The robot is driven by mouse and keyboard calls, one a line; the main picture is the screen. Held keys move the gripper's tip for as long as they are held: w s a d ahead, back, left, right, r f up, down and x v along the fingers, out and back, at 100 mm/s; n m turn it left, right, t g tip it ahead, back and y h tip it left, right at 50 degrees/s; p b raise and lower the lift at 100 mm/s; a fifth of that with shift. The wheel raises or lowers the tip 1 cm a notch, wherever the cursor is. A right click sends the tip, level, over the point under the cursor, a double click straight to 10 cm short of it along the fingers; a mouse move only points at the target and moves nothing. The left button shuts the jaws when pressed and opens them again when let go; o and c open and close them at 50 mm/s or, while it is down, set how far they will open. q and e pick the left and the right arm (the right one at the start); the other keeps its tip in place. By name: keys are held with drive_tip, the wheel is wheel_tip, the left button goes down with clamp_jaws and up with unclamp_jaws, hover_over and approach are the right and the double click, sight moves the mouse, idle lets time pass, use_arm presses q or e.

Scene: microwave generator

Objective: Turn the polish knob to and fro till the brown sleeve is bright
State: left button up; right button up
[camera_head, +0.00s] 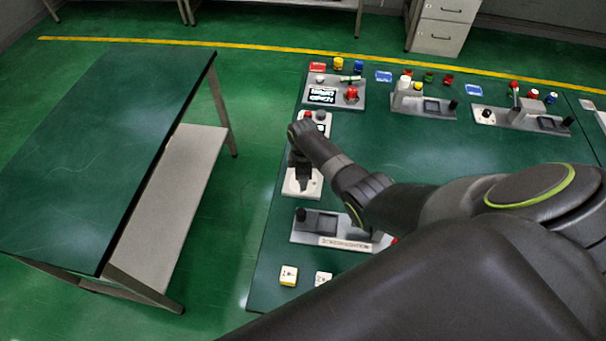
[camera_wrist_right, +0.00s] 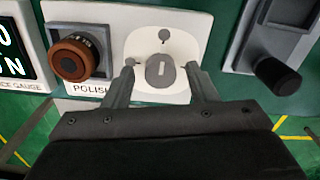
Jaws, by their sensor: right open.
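In the right wrist view, a grey oval knob (camera_wrist_right: 161,73) with a white mark sits on a white plate. The "POLISH" label (camera_wrist_right: 90,89) is to its left, partly hidden by a finger. A dull brown round sleeve (camera_wrist_right: 68,62) on a black marked collar stands at the panel's left. My right gripper (camera_wrist_right: 159,68) is open, with one finger on each side of the grey knob; I cannot tell whether they touch it. In the head view my right gripper (camera_head: 303,172) is over the white panel (camera_head: 300,190) and hides its middle. My left gripper is not in view.
A grey fixture with a black knob (camera_wrist_right: 278,77) is close on the right in the wrist view; a display unit (camera_wrist_right: 15,50) is at the left. In the head view, several control stations stand on the green table (camera_head: 400,140). A bare green table (camera_head: 100,140) is at left.

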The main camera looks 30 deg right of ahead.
drive_tip(key=shift+r, duration=0.1)
drive_tip(key=shift+r, duration=0.3)
wheel_tip(320, 180, up, 17)
drive_tip(key=b, duration=0.1)
drive_tip(key=shift+f, duration=0.2)
idle(0.5)
wheel_tip(320, 180, down, 18)
drive_tip(key=m+b, duration=0.7)
drive_tip(key=m, duration=0.2)
drive_tip(key=shift+r, duration=0.2)
idle(0.4)
